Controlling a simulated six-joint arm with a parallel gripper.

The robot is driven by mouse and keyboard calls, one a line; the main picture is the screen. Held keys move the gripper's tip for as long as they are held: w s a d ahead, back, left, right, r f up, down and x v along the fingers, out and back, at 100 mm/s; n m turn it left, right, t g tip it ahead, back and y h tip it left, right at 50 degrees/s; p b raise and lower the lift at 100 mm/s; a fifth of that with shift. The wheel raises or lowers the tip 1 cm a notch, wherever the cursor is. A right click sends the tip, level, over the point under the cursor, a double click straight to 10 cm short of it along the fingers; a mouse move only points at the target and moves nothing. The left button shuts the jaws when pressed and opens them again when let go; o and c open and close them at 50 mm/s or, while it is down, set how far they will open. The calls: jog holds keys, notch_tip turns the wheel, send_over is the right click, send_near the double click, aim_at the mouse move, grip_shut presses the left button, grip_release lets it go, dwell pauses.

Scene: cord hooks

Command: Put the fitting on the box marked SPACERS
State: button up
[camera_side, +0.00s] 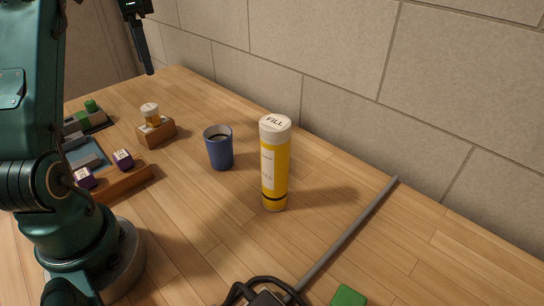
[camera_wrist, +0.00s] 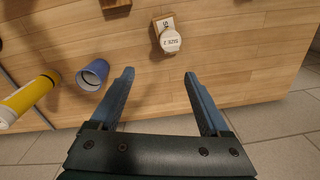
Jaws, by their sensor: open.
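A small amber piece with a white cap, which may be the fitting (camera_side: 150,111), stands on or over a small wooden box (camera_side: 160,134) at the back left. In the wrist view its cap (camera_wrist: 171,42) reads "SIZE 2" and partly covers the wooden box (camera_wrist: 161,21). The lettering on that box is too hidden to read, so I cannot tell whether it says SPACERS. My gripper (camera_wrist: 159,73) is open and empty, with the capped piece beyond its fingertips. In the side view my gripper (camera_side: 149,70) is high above the table at the back.
A blue cup (camera_side: 219,149) and a tall yellow tube marked FILL (camera_side: 274,165) stand to the right. A wooden tray (camera_side: 127,184) with purple cubes is at left. A grey rod (camera_side: 350,232), a black cord (camera_side: 265,284) and a green block (camera_side: 348,296) lie in front. A wall runs behind.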

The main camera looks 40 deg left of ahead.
jog(key=d+r+n+t, duration=0.1)
jog(key=d+r+t, duration=0.2)
jog(key=d, duration=1.3)
jog(key=s+d+f+n+t, duration=0.1)
jog(key=s+d+f+t, duration=0.1)
jog(key=s+d+f, duration=0.5)
jog(key=s+d, duration=0.2)
jog(key=d, duration=0.2)
jog(key=shift+s+d+n, duration=0.2)
jog(key=shift+s+n, duration=0.05)
jog(key=shift+n, duration=0.15)
